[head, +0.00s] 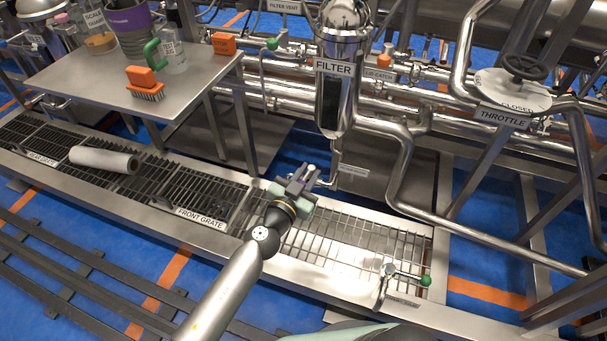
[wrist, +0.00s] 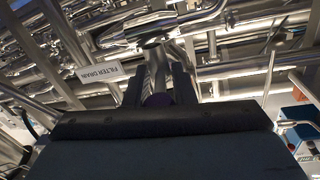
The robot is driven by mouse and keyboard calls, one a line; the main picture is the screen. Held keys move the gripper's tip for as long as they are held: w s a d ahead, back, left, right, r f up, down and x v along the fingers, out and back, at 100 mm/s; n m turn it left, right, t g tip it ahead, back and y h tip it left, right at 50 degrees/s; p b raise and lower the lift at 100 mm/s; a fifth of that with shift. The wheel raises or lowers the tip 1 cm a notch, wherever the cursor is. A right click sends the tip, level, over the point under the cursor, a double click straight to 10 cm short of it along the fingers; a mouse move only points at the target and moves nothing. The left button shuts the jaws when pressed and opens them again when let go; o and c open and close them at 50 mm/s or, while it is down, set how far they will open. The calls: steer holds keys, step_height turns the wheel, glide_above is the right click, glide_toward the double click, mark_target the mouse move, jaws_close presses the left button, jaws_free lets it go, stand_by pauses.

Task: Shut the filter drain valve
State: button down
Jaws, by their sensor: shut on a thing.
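The steel filter vessel (head: 333,105), labelled FILTER, stands upright right of centre in the head view. A thin drain pipe (head: 335,165) runs down below it, beside a small label plate (head: 353,171). My gripper (head: 308,173) is at the lower end of this pipe, above the grated trough. In the wrist view my gripper (wrist: 160,92) is shut on a purple knob (wrist: 158,100), which shows between the fingers. It appears to be the filter drain valve's handle knob; the valve body and lever are mostly hidden. The FILTER DRAIN label (wrist: 111,74) shows upside down left of the fingers.
A steel table (head: 95,85) with a brush (head: 145,84) and containers stands at left. A white roll (head: 103,159) lies on the grates. A green-knobbed valve (head: 426,281) sits at the trough's right end. Steel pipes crowd the area behind and right of my gripper.

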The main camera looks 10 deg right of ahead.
steer(key=shift+s+d+n+t+y, duration=0.1)
steer(key=shift+n+t+y, duration=0.4)
steer(key=shift+n+y, duration=0.3)
steer(key=shift+y, duration=0.4)
steer(key=c, duration=1.3)
jaws_free()
steer(key=shift+o, duration=0.2)
